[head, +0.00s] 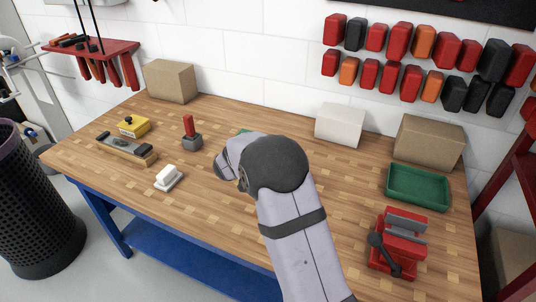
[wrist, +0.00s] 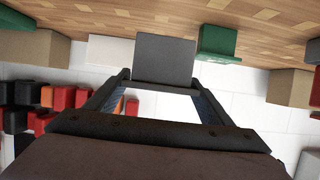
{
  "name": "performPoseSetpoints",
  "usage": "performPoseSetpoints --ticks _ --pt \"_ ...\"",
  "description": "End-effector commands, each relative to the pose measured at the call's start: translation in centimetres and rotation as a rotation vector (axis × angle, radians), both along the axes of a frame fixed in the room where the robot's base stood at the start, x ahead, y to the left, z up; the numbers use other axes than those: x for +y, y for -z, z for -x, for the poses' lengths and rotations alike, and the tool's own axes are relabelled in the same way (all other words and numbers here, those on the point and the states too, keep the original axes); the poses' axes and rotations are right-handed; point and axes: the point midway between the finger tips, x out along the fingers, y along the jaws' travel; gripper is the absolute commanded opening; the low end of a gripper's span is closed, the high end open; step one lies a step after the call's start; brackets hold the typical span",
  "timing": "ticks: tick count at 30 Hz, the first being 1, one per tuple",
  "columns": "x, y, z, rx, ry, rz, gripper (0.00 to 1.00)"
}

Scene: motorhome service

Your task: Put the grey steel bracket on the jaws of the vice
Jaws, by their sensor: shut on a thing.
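The red vice (head: 400,243) stands at the right front of the bench, with grey jaws on top and a dark handle at its left; nothing lies on the jaws. My gripper (wrist: 163,76) is shut on the grey steel bracket (wrist: 165,58), which shows as a flat dark grey face between the two fingers. In the head view my own arm hides the fingers and the bracket. My wrist is over the middle of the bench, well to the left of the vice. The vice is not seen in the wrist view.
A green tray (head: 418,188) lies behind the vice, before a cardboard box (head: 429,141). A white box (head: 340,124) stands at the back. A red-handled tool (head: 191,134), a white block (head: 168,177), a wooden plane (head: 126,150) and a yellow item (head: 134,126) are at left.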

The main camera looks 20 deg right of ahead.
Motion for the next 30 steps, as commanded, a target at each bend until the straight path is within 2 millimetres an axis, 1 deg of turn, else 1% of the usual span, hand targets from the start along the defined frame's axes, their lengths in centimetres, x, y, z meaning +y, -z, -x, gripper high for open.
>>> performPoseSetpoints --ticks 1,3,6,13,17,20,23,26,27,29,30 --pt "0.0 -0.9 -0.1 -0.006 0.001 0.000 0.40" --pt "0.0 -1.7 -0.1 -0.005 0.001 0.001 0.40" --pt "0.0 -2.3 0.0 -0.002 0.002 0.000 0.40" --pt "0.0 -2.6 0.0 -0.001 0.001 0.002 0.40" --pt "-0.8 -2.8 0.2 -0.002 0.010 0.001 0.40" --pt "-2.4 -3.1 0.7 -0.002 0.028 0.002 0.40" --pt "-5.0 -3.5 1.6 -0.001 0.055 0.002 0.40" --pt "-8.6 -4.2 3.0 0.000 0.092 0.002 0.40" --pt "-10.2 -4.5 3.7 0.000 0.108 0.002 0.40" --pt "-12.7 -4.9 4.9 0.000 0.131 0.001 0.40" --pt "-14.4 -5.3 5.8 0.001 0.145 0.002 0.40"
